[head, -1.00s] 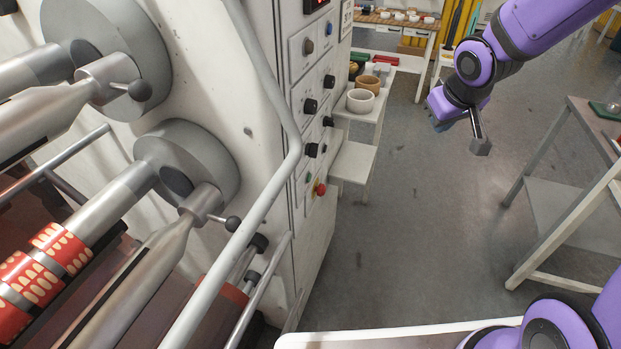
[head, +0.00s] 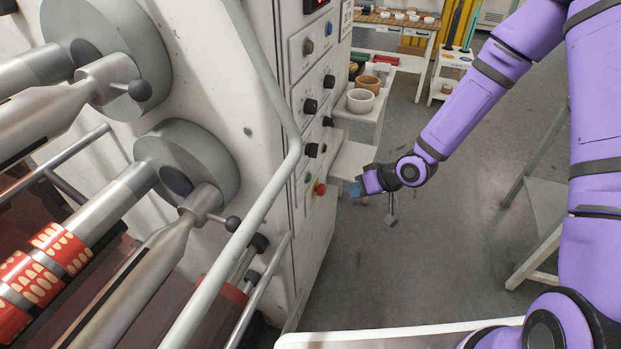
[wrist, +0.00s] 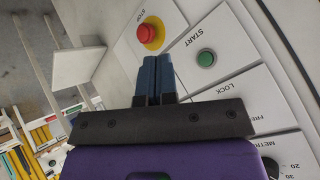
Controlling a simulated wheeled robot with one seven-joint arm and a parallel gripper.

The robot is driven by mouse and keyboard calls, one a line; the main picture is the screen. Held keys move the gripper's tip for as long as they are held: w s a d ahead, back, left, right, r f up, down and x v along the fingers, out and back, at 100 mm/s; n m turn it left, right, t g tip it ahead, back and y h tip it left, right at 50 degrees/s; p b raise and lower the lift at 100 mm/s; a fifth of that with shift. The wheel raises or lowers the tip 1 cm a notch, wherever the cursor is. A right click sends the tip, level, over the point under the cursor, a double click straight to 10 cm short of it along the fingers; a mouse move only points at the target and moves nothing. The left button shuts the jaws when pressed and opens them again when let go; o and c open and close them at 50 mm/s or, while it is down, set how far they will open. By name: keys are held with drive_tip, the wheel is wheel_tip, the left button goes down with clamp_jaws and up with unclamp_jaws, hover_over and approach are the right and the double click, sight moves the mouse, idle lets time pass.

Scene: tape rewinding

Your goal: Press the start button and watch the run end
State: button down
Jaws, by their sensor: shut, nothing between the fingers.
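The start button is a green button (wrist: 206,58) on a white panel labelled START in the wrist view. Beside it is the red stop button on a yellow base (wrist: 149,32), labelled STOP; it also shows in the head view (head: 320,189). My gripper (wrist: 157,58) has its two blue fingers shut together with nothing between them. Its tips appear between the two buttons in the wrist view, nearer the stop button's side. In the head view my gripper (head: 354,190) is just right of the panel, with a visible gap to it.
The machine's front panel (head: 307,75) carries several black knobs. A long grey handrail (head: 268,80) runs in front of the machine. A white shelf (head: 352,160) with bowls (head: 360,101) stands behind my gripper. Rollers with red-patterned tape (head: 45,265) lie at left.

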sight(309, 178)
drive_tip(key=shift+a+f, duration=0.15)
drive_tip(key=w+a, duration=0.3)
drive_tip(key=a, duration=0.5)
drive_tip(key=shift+w, duration=0.15)
idle(0.4)
drive_tip(key=shift+a, duration=0.15)
idle(1.9)
drive_tip(key=shift+w+a, duration=0.15)
drive_tip(key=shift+a, duration=0.15)
drive_tip(key=shift+w+a, duration=0.15)
drive_tip(key=shift+a, duration=0.2)
idle(0.8)
drive_tip(key=shift+d, duration=0.1)
drive_tip(key=shift+s+d, duration=0.3)
drive_tip(key=shift+d, duration=0.3)
idle(0.3)
